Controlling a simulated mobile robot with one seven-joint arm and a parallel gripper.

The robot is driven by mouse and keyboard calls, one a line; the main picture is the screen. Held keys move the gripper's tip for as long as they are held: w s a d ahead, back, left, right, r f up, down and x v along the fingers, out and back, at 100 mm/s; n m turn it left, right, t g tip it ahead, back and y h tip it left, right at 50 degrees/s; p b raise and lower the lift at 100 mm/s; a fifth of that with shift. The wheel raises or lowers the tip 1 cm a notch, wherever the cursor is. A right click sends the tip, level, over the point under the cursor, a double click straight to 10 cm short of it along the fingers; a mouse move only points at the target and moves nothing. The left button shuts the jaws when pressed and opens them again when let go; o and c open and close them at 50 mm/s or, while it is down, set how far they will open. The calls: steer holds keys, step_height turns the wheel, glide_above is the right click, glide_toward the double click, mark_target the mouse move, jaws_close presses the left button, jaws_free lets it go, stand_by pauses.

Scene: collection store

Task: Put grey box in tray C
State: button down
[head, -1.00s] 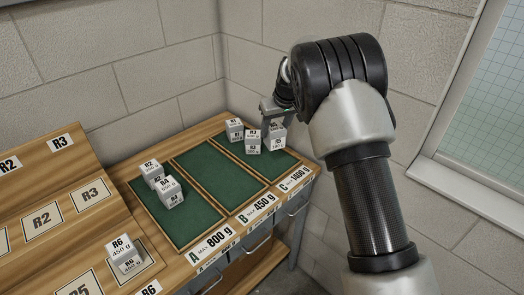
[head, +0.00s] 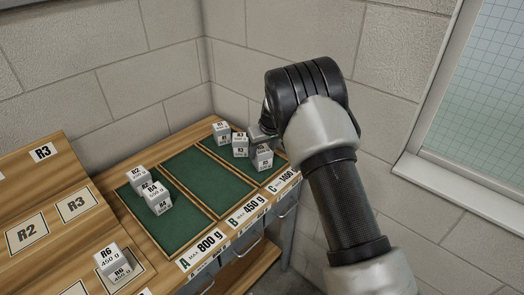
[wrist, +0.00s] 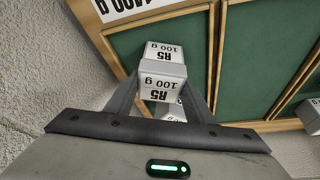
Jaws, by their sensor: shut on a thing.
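The grey box (head: 262,158) is marked R5, 100 g. My gripper (head: 260,143) is shut on it in tray C (head: 246,167), near the tray's front right end. In the wrist view the box (wrist: 162,78) sits between the two fingers, with the green floor of tray C (wrist: 190,35) behind it. I cannot tell whether the box touches the floor. The arm hides part of the tray's right side in the head view.
Boxes R1 (head: 221,133) and R3 (head: 240,145) stand in tray C, close behind the held box. Tray B (head: 205,180) is empty. Tray A (head: 180,228) holds R2 (head: 140,178) and R4 (head: 158,200). Walls close in behind and right.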

steer(key=shift+f, duration=0.1)
steer(key=c, duration=0.8)
jaws_free()
steer(key=shift+c, duration=0.2)
